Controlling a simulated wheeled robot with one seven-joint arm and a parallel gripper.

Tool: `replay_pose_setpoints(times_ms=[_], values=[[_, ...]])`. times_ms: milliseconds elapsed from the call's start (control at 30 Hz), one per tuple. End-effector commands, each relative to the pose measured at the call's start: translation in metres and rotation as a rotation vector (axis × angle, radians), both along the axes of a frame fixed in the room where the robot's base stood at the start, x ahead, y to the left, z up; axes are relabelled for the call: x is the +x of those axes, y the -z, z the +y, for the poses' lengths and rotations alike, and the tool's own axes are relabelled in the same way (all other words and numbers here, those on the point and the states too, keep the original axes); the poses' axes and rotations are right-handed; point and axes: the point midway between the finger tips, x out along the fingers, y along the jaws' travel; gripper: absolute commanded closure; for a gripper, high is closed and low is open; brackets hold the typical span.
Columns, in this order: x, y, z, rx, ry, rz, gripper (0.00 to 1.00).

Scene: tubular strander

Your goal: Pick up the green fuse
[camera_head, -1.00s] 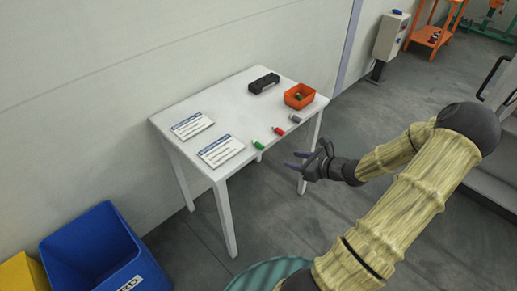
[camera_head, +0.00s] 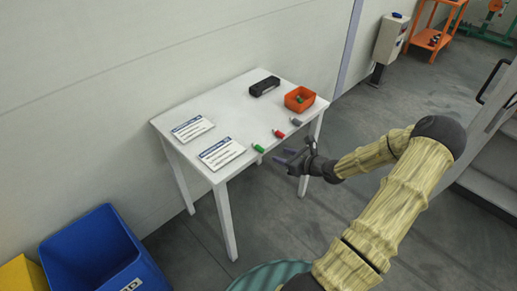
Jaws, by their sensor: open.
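The green fuse (camera_head: 258,148) lies on the white table (camera_head: 212,110) near its front edge, right of the printed cards. A red fuse (camera_head: 279,134) and a grey fuse (camera_head: 295,122) lie in a row to its right along the same edge. My gripper (camera_head: 284,157) is open and empty, just off the front edge of the table. Its fingers point left, toward the green fuse, and are apart from it in the picture. The exact height of the fingers over the table is hard to tell.
An orange bin (camera_head: 299,99) with something green inside and a black device (camera_head: 264,86) stand at the back right. Two printed cards (camera_head: 221,153) lie at the left. A blue bin (camera_head: 100,255) stands on the floor. The middle of the table is clear.

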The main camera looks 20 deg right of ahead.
Motion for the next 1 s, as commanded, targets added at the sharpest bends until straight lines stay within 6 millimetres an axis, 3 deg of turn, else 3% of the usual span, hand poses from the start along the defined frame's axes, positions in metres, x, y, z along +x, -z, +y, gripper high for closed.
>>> replay_pose_setpoints(times_ms=[200,667,1000], values=[[0.031,0.013,0.012,0.001,-0.001,0.000,0.57],[0.038,0.017,0.014,0.001,0.000,0.000,0.57],[0.074,0.035,0.030,0.002,0.000,0.000,0.57]])
